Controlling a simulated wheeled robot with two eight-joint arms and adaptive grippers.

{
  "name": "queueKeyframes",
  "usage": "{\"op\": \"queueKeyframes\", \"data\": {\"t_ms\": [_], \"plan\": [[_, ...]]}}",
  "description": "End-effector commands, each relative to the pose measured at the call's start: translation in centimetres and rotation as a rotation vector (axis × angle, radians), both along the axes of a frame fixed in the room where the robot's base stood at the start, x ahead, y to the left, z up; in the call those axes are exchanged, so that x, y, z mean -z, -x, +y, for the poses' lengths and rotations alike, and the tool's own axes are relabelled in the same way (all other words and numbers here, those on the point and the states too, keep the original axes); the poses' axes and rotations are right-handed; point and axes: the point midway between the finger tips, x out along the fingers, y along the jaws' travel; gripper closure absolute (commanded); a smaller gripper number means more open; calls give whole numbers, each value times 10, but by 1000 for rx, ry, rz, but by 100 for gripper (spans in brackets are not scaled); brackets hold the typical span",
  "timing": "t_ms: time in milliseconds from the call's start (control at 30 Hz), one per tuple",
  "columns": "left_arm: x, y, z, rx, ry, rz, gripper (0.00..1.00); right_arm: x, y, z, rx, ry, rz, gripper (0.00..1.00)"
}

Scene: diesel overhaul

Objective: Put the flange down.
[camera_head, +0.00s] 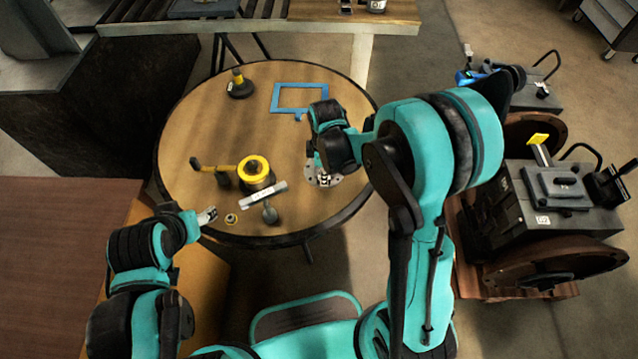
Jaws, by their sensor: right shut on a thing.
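The flange (313,177) is a small grey disc at the right part of the round wooden table (190,130). My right gripper (325,178) is over it and shut on it. My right wrist and forearm hide part of the flange. I cannot tell whether the flange touches the tabletop or hangs just above it. My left gripper (207,215) is at the table's lower left edge, away from the flange. It is too small to tell whether its fingers are open or shut.
A blue frame (275,97) lies at the back of the table. A black and yellow stand (239,88) is at back left.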

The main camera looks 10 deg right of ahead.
Motion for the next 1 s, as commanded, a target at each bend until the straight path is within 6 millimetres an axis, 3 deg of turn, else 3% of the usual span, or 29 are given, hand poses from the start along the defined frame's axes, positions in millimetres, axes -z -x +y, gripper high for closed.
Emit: {"op": "queueKeyframes", "data": {"t_ms": [233, 500, 867, 900, 967, 1000], "plan": [[7, 0, 0, 0, 0, 0, 41, 12, -7, 10, 1, 0, 0, 100], [27, 0, 0, 0, 0, 0, 41, 48, -7, 9, 1, 0, 0, 100], [28, 0, 0, 0, 0, 0, 41, 50, -6, 9, 1, 0, 0, 100], [28, 0, 0, 0, 0, 0, 41, 50, -6, 9, 1, 0, 0, 80], [27, 0, 0, 0, 0, 0, 41, 49, -6, 9, 1, 0, 0, 64], [27, 0, 0, 0, 0, 0, 41, 49, -6, 9, 1, 0, 0, 64]]}}
